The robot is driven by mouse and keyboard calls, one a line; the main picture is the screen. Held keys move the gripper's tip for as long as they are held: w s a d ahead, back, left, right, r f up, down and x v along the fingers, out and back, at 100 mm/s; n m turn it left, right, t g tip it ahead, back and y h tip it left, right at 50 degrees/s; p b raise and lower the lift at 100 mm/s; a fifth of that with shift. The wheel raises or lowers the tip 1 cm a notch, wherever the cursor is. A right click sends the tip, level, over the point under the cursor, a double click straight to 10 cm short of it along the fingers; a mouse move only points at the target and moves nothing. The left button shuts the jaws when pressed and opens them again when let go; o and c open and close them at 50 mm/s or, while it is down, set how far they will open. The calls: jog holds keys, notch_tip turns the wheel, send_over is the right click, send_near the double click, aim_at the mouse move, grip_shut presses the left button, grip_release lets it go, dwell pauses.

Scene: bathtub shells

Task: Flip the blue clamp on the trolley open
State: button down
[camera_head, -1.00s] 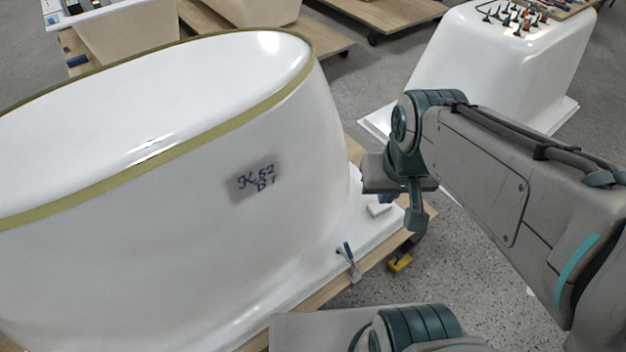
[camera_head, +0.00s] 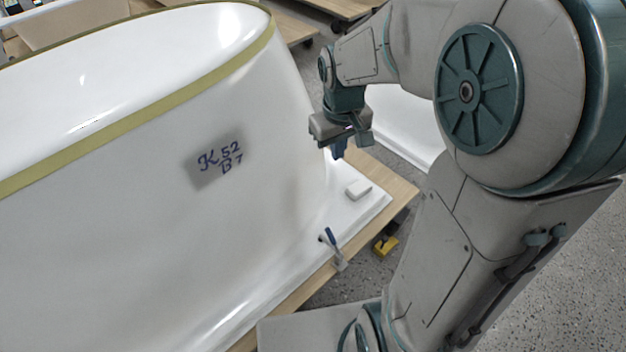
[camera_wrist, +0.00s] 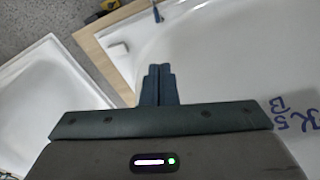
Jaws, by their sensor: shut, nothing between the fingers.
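The blue clamp (camera_head: 330,238) sits at the edge of the trolley (camera_head: 310,288), on the white flange of the large tub shell (camera_head: 120,240). Its blue handle stands up and leans slightly; its metal body reaches over the wooden edge. In the wrist view the clamp (camera_wrist: 156,14) is small at the top edge, partly cut off. My gripper (camera_head: 338,152) is above the far end of the flange, apart from the clamp and beyond it. In the wrist view the fingers of my gripper (camera_wrist: 158,70) are together and empty.
A small white block (camera_head: 358,189) lies on the flange between my gripper and the clamp. A yellow piece (camera_head: 385,245) is low beside the trolley. Another white tub shell (camera_head: 405,125) stands behind my arm. Speckled floor (camera_head: 345,283) shows right of the trolley.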

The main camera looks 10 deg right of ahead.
jog(key=w+a+f+n+g+b, duration=0.1)
jog(key=w+f+b, duration=0.4)
jog(key=f, duration=0.8)
jog(key=w+a+f+n+b, duration=0.1)
jog(key=w+f+b, duration=0.4)
jog(key=f, duration=0.9)
jog(key=w+f+n+g+b, duration=0.1)
jog(key=w+f+n+b, duration=0.2)
jog(key=f, duration=1)
jog(key=shift+w+a+f+n+g+b, duration=0.15)
jog(key=shift+w+a+n+g+b, duration=0.2)
jog(key=shift+w+b, duration=0.85)
jog(key=s+d+f+b, duration=0.2)
jog(key=s+f+b, duration=0.1)
jog(key=f, duration=0.5)
jog(key=shift+s+d+f+b, duration=0.15)
jog(key=shift+s+d+b, duration=0.15)
jog(key=shift+b, duration=0.45)
jog(key=shift+y, duration=0.3)
jog(key=shift+s+d+r, duration=0.1)
jog(key=shift+s+r, duration=0.15)
